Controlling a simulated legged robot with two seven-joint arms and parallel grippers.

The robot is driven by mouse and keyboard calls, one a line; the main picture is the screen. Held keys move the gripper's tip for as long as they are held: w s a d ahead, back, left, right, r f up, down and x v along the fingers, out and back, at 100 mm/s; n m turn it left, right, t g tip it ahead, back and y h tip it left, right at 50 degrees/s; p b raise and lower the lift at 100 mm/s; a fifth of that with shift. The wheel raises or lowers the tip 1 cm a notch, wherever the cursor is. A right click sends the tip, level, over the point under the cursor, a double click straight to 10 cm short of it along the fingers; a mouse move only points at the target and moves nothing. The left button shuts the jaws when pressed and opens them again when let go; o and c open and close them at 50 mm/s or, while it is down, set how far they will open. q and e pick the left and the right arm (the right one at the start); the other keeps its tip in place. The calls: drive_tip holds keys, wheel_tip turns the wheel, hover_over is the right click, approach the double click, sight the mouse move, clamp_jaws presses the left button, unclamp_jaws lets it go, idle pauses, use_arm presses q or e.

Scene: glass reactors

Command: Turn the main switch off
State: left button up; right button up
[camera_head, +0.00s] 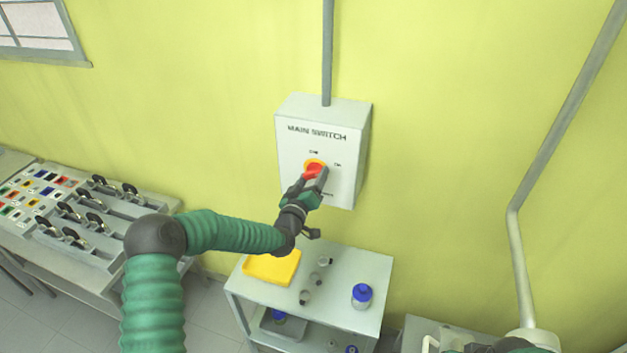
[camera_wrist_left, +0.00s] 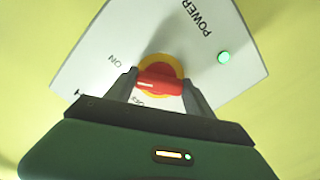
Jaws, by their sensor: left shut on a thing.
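The main switch is a red knob (camera_head: 312,170) on a yellow ring, on the front of a pale wall box (camera_head: 345,190) lettered MAIN SWITCH. My left gripper (camera_head: 314,178) reaches up to the box from below and is shut on the knob. In the left wrist view its two fingers (camera_wrist_left: 160,92) stand on either side of the red knob (camera_wrist_left: 160,87). The knob lies nearly level in that picture, with a pale mark towards its left end. The ON label is uncovered to the left; a label below is partly hidden. A green lamp (camera_wrist_left: 224,57) beside POWER is lit.
Below the box stands a small table (camera_head: 345,262) with a yellow tray (camera_head: 272,267), a blue-capped bottle (camera_head: 361,297) and small glass pieces. A control desk (camera_head: 60,265) with levers is at left. Grey pipes (camera_head: 327,50) run along the yellow wall.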

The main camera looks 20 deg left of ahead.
use_arm(q)
drive_tip(key=n+b, duration=0.2)
drive_tip(key=b, duration=0.1)
drive_tip(key=n+b, duration=0.2)
drive_tip(key=n, duration=0.1)
drive_tip(key=n+b, duration=0.2)
drive_tip(key=b, duration=0.1)
drive_tip(key=shift+a+f+n+b, duration=0.15)
drive_tip(key=shift+f+n+b, duration=0.1)
drive_tip(key=shift+n+b, duration=0.1)
drive_tip(key=shift+r+n+b, duration=0.1)
drive_tip(key=shift+n+b, duration=1.35)
drive_tip(key=shift+n, duration=0.2)
drive_tip(key=o, duration=1.1)
drive_tip(key=shift+s, duration=0.1)
drive_tip(key=shift+o, duration=1.2)
drive_tip(key=shift+a+r, duration=0.1)
drive_tip(key=shift+s, duration=0.1)
